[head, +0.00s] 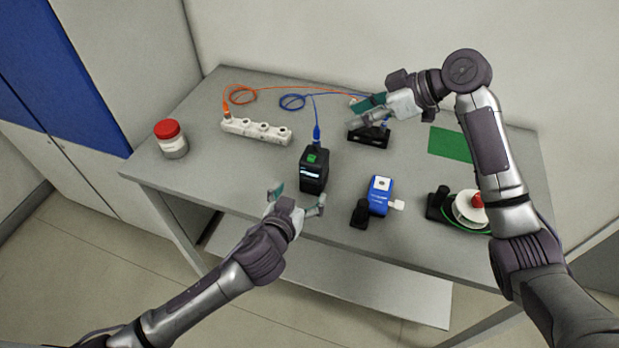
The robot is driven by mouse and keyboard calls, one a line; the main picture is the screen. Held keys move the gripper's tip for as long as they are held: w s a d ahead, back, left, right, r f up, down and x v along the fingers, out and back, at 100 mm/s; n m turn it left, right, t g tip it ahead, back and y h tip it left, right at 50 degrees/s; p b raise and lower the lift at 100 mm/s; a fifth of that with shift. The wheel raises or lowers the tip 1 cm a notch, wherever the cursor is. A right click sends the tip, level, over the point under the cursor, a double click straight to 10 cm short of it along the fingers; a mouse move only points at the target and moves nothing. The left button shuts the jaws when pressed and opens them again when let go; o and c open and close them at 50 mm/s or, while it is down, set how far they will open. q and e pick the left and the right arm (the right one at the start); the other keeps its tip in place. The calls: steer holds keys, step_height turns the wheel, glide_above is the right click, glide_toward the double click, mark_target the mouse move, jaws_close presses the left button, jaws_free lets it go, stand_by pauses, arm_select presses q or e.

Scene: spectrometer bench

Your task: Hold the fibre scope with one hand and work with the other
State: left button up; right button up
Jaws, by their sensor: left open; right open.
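A blue handheld device (378,197) with a white tip and a black part lies right of centre on the bench; it may be the fibre scope, but I cannot tell for sure. A black box (314,172) with a green top button and a small lit display stands at the centre, a blue cable plug (317,135) at its back. My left gripper (297,197) is open and empty at the front edge, just before the black box. My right gripper (356,112) is open above a black holder (369,138), partly hiding it; contact is unclear.
A white strip of sockets (256,131) has an orange cable (242,95) at its left end. A red-lidded jar (171,140) stands far left. A green mat (450,145) and a white reel (470,210) with green cable are at right. The left front bench (215,180) is clear.

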mark_target(314, 173)
arm_select(q)
steer(key=x, duration=1.1)
steer(key=shift+s, duration=0.1)
steer(key=shift+c, duration=0.2)
